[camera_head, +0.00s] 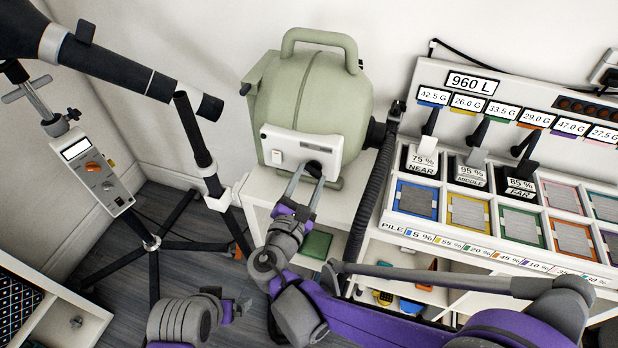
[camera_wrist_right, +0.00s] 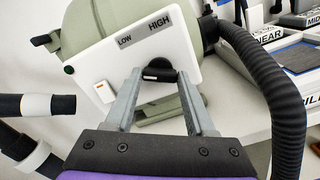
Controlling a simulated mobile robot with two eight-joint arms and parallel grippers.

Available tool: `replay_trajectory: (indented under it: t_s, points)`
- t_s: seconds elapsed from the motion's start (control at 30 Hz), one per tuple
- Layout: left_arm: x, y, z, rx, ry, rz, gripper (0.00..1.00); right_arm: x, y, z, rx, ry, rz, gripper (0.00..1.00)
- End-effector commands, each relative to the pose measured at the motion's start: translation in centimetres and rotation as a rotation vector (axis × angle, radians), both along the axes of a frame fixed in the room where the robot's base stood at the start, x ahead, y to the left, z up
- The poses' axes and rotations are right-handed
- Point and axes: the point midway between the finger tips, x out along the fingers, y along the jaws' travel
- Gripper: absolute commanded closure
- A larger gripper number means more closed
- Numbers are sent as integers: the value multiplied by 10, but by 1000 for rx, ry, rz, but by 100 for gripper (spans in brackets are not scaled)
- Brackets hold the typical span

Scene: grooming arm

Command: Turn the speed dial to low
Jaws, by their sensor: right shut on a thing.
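The speed dial (camera_head: 313,167) is a black knob on the white panel (camera_head: 283,147) of a sage-green machine (camera_head: 320,90). It also shows in the right wrist view (camera_wrist_right: 159,69), below the printed words LOW (camera_wrist_right: 124,41) and HIGH (camera_wrist_right: 159,25). My right gripper (camera_head: 311,174) is shut on the dial, one grey finger on each side. The dial's pointing direction is not clear. My left gripper (camera_head: 242,308) is low in the head view, away from the machine; its jaw opening cannot be made out.
A white switch (camera_wrist_right: 104,91) sits on the panel's left. A black ribbed hose (camera_head: 369,195) runs down right of the machine. Right of it stands a white rack (camera_head: 395,222) with levers and coloured pads. A dark tripod (camera_head: 150,240) with a meter box (camera_head: 97,173) stands left.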

Motion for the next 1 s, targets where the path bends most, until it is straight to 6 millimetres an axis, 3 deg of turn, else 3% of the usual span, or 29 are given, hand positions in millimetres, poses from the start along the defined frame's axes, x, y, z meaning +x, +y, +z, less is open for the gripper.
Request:
replay_trajectory:
  t_s: [0.17,0.2,0.37,0.73,1.0]
  points:
    - [0,0,0,0,0,0,0,0,0,0,-1,0,0,100]
    - [0,0,0,0,0,0,0,0,0,0,-1,0,0,42]
    - [0,0,0,0,0,0,0,0,0,0,0,0,0,15]
    - [0,0,0,0,0,0,0,-6,2,0,0,0,1,15]
    - [0,0,0,0,0,0,0,-53,19,0,2,1,5,15]
